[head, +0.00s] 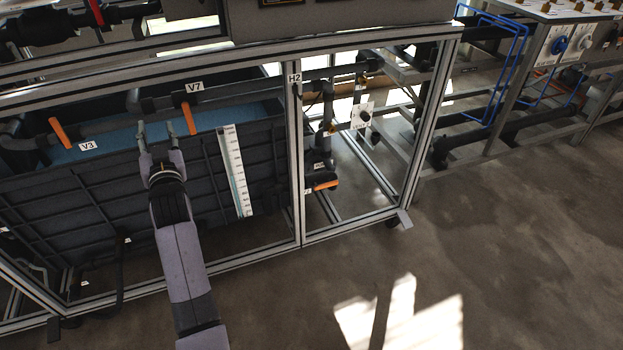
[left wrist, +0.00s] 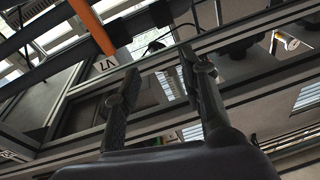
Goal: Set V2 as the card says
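My left gripper (head: 156,125) is open and empty, with its two fingers pointing toward the tank in the frame. In the head view its tips are just left of the orange handle (head: 188,118) beside the V7 label (head: 194,87). Another orange handle (head: 60,133) is beside the V3 label (head: 87,146). The left wrist view shows the open fingers (left wrist: 158,80) with nothing between them, and an orange handle (left wrist: 93,25) with a V7 label (left wrist: 105,63) beyond them. I can read no V2 label and no card. My right gripper is not in view.
Metal frame bars (head: 299,170) surround the dark tank, which carries a white scale (head: 237,170). An H2 label (head: 294,78) is on the post. A low orange handle (head: 325,186) and a black knob on a white plate (head: 361,115) are to its right. Floor (head: 520,240) is clear at right.

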